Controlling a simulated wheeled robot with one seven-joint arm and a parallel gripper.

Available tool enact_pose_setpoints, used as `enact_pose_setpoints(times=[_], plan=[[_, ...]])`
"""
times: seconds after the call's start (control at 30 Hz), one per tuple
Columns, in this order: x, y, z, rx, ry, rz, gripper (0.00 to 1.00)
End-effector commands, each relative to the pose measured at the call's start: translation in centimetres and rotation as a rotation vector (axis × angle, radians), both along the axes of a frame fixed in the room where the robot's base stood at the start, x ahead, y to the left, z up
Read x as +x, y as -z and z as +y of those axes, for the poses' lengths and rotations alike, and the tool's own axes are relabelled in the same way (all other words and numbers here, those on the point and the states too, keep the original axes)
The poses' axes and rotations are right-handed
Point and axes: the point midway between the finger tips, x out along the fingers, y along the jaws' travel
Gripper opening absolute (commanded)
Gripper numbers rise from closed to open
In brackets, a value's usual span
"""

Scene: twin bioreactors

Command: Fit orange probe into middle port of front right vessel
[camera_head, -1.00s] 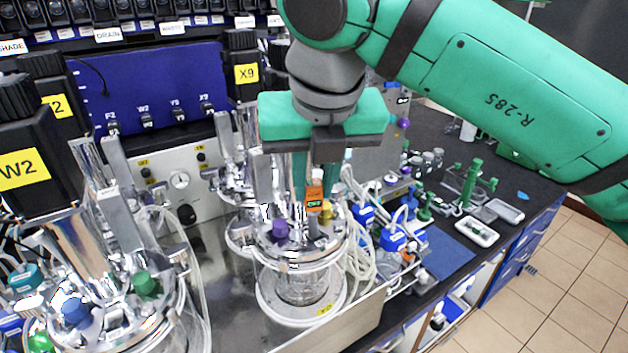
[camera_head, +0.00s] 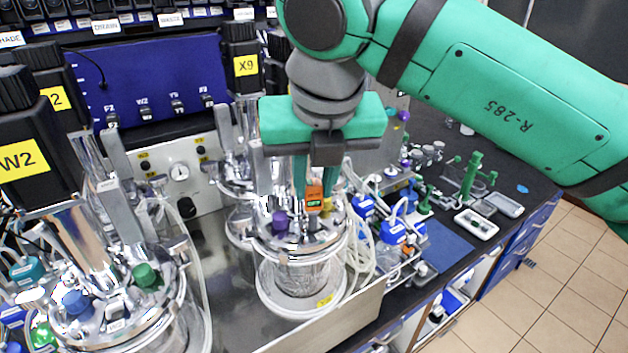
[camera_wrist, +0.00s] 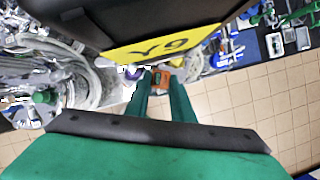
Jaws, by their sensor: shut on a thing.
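The orange probe (camera_head: 314,196) is held upright between the fingers of my gripper (camera_head: 314,184), which is shut on its orange head. The front right vessel (camera_head: 298,276) is a glass jar with a shiny metal lid. The probe is over this lid, between a purple cap (camera_head: 280,222) and a yellow cap (camera_head: 326,208). The middle port and the probe's lower end are hard to make out, so I cannot tell whether the tip is inside. In the wrist view the orange head (camera_wrist: 163,77) shows between the green fingertips.
A left vessel with blue (camera_head: 75,303) and green (camera_head: 146,275) caps stands at the lower left. Another vessel (camera_head: 238,180) stands behind the front right one. Pale tubing (camera_head: 360,250) runs beside it. A black block with a yellow label (camera_wrist: 160,45) is close to the wrist camera.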

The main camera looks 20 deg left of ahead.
Motion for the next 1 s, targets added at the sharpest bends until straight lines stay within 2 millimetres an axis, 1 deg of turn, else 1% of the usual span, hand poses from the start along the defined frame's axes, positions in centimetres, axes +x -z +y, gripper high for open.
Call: enact_pose_setpoints(times=[0.27,0.8,1.0], plan=[[0.0,0.3,0.0,0.000,0.000,0.000,0.00],[0.0,1.5,0.0,0.000,0.000,0.000,0.00],[0.0,1.6,0.0,0.000,0.000,0.000,0.00]])
